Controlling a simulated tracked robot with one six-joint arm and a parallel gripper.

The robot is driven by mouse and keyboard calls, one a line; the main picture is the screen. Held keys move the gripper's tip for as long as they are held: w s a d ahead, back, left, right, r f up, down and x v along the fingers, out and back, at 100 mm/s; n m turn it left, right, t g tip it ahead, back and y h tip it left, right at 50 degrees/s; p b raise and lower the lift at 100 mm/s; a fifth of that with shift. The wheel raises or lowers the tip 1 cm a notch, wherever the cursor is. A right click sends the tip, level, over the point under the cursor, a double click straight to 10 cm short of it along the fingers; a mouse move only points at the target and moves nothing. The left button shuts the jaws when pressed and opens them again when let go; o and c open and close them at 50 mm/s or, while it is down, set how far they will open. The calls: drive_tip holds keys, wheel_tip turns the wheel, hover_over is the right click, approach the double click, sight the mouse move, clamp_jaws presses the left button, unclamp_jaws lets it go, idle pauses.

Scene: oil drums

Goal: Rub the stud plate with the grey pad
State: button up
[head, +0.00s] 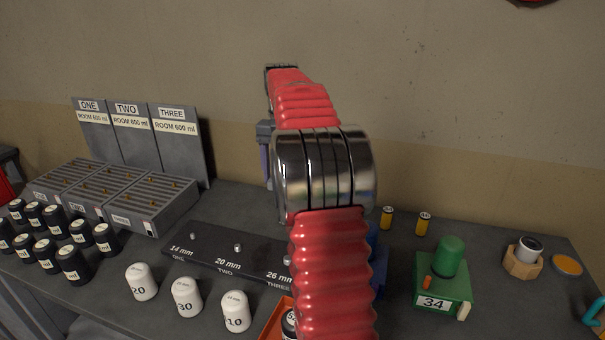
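The stud plate (215,262) is a long dark plate lying on the bench left of my arm. It carries small metal studs marked 14 mm ONE, 20 mm TWO and 26 mm THREE. My arm covers its right end. My gripper (265,165) shows only as a grey-blue part left of the silver joint, mostly hidden behind my arm. It appears to be above and behind the plate, apart from it. I cannot see whether it is open or what it holds. I cannot make out a grey pad in this view.
White numbered caps (186,297) stand in front of the plate. Several black jars (73,264) and grey slotted racks (150,205) are at left. An orange tray (274,322) is partly behind my arm. A green block marked 34 (459,292) and yellow cylinders (423,224) are at right.

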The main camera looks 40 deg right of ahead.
drive_tip(key=w+a+f+n, duration=0.1)
drive_tip(key=w+a+n, duration=0.2)
drive_tip(key=a, duration=0.9)
drive_tip(key=w+a+f+n, duration=0.2)
drive_tip(key=w+a, duration=0.3)
drive_tip(key=a, duration=0.7)
drive_tip(key=w+a+f+n, duration=0.1)
drive_tip(key=w+a+n, duration=0.2)
drive_tip(key=a, duration=0.9)
drive_tip(key=shift+w+f+n, duration=0.15)
drive_tip(key=shift+w+n, duration=0.15)
drive_tip(key=shift+w, duration=0.55)
drive_tip(key=shift+s, duration=0.15)
